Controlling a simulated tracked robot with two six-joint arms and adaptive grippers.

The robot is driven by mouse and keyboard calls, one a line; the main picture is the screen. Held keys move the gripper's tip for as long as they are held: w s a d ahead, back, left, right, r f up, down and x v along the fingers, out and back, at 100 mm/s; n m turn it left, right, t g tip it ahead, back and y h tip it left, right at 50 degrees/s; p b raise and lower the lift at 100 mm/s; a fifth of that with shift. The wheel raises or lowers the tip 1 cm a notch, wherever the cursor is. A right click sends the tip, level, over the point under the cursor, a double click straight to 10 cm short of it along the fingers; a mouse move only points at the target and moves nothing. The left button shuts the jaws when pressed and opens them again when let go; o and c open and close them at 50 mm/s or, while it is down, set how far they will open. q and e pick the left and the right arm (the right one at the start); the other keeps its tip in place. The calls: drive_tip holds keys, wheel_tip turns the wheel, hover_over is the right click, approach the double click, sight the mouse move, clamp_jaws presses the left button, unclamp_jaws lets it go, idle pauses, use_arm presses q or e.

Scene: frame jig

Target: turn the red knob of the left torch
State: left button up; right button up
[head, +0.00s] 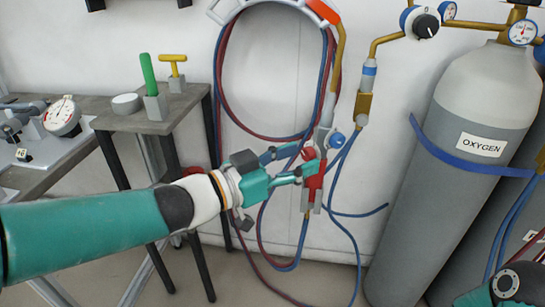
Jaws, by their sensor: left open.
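The torch (326,139) hangs upright by the wall, with hoses running from it. Its red knob (308,153) is on its left side and a blue knob (336,140) is on its right side. My left gripper (303,163) reaches in from the left and is open. Its fingertips are at the red knob, one on the upper left and one below; I cannot tell whether they touch it. The lower finger overlaps the red lower part of the torch (314,186).
A grey oxygen cylinder (462,165) with a blue strap stands right. Red and blue hoses (219,95) loop behind my gripper. A small table (190,104) at left carries a green-handled and a yellow-handled tool. A dial gauge (62,116) sits on the bench farther left.

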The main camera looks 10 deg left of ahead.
use_arm(q)
drive_tip(key=shift+a, duration=0.1)
drive_tip(key=v, duration=1.2)
drive_tip(key=shift+s, duration=0.1)
drive_tip(key=s+p+v, duration=0.1)
drive_tip(key=p+v, duration=0.3)
drive_tip(key=p, duration=0.6)
drive_tip(key=b+x, duration=0.1)
drive_tip(key=x, duration=1.6)
drive_tip(key=shift+w+r, duration=0.1)
drive_tip(key=shift+w, duration=0.15)
